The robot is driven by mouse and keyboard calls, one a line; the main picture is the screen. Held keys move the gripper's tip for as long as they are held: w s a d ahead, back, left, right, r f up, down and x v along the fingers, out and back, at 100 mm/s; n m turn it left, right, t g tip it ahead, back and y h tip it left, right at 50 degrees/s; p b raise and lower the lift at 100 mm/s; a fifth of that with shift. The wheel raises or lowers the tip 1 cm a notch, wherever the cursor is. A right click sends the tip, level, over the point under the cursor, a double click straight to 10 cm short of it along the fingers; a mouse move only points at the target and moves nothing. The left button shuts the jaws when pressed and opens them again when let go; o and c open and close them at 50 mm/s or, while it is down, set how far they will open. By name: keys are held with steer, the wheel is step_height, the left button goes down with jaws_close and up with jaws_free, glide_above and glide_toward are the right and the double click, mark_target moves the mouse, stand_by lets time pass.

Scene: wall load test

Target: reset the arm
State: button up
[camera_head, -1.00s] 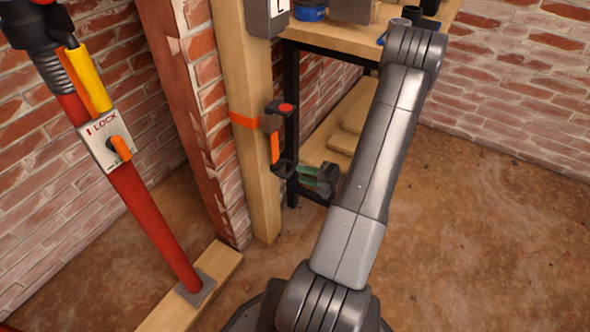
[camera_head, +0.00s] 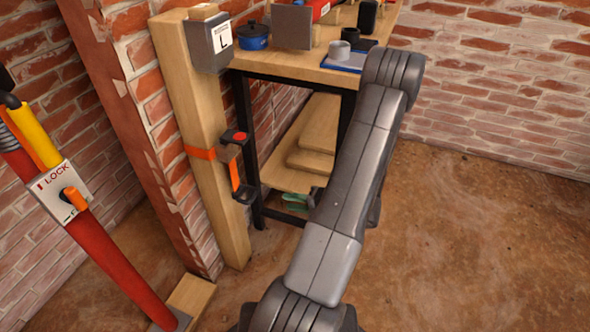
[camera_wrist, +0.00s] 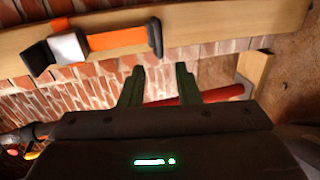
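My arm fills the middle of the head view, rising from the bottom and bending at its upper joint. My gripper is mostly hidden behind the arm there; bits of its green fingers (camera_head: 297,200) show by the lower shelf. In the wrist view my gripper (camera_wrist: 158,85) has its two green fingers apart, with nothing visible held between them. A red prop (camera_wrist: 210,96) and brick wall show beyond the fingertips. The wooden post (camera_wrist: 195,25) with an orange strap (camera_wrist: 118,39) crosses the top of that view.
The post (camera_head: 210,120) carries a grey box (camera_head: 208,42) and a black clamp (camera_head: 238,165). A workbench (camera_head: 345,75) holds a blue pot (camera_head: 253,36) and grey cups. A red prop (camera_head: 118,262) with a lock plate (camera_head: 62,192) stands left. The dirt floor (camera_head: 480,250) at right is clear.

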mark_target(253, 195)
steer(key=b+x, duration=0.4)
steer(key=x, duration=1)
steer(key=shift+d+r, duration=0.15)
steer(key=shift+r, duration=0.5)
steer(key=shift+s, duration=0.1)
